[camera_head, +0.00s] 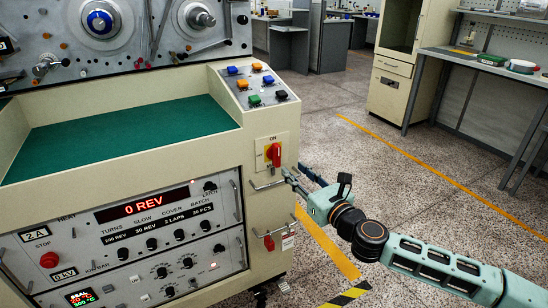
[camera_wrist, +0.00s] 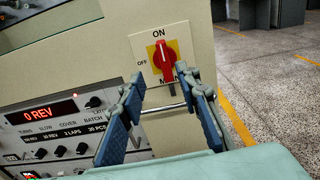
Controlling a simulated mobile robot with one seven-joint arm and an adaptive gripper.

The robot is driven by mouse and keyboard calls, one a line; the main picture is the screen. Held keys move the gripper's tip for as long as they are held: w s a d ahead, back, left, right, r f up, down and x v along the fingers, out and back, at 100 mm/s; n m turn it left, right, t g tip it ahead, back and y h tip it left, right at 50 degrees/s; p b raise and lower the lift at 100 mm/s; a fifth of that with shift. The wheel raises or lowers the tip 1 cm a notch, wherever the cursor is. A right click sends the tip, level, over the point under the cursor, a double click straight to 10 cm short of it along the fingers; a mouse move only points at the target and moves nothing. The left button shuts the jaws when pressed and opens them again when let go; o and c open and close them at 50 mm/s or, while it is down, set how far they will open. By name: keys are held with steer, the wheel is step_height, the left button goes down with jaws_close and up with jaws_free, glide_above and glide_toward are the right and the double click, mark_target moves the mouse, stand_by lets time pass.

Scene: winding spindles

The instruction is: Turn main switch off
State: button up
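The main switch (camera_head: 273,154) is a red rotary knob on a yellow plate with a white surround, on the machine's cream side panel. In the wrist view the knob (camera_wrist: 165,60) stands upright, in line with the ON label above; OFF is marked at the left. My gripper (camera_head: 290,176) is just below and right of the switch in the head view. In the wrist view my gripper (camera_wrist: 158,82) has its two blue fingers apart, with nothing between the tips. The knob shows just beyond the fingertips; contact is not visible. The plate's lower edge is partly hidden.
A metal bar handle (camera_wrist: 162,108) sticks out below the switch, close to the fingers. A red padlock-like part (camera_head: 269,242) hangs lower on the panel. Coloured buttons (camera_head: 254,84) sit on top. The display (camera_head: 143,204) reads 0 REV. Open floor lies right.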

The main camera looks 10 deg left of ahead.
mark_target(279, 153)
steer(key=x, duration=0.5)
steer(key=b+x, duration=0.1)
steer(key=x, duration=0.4)
steer(key=shift+w+r+b, duration=0.15)
steer(key=shift+w+b, duration=0.15)
steer(key=shift+w, duration=0.2)
jaws_close()
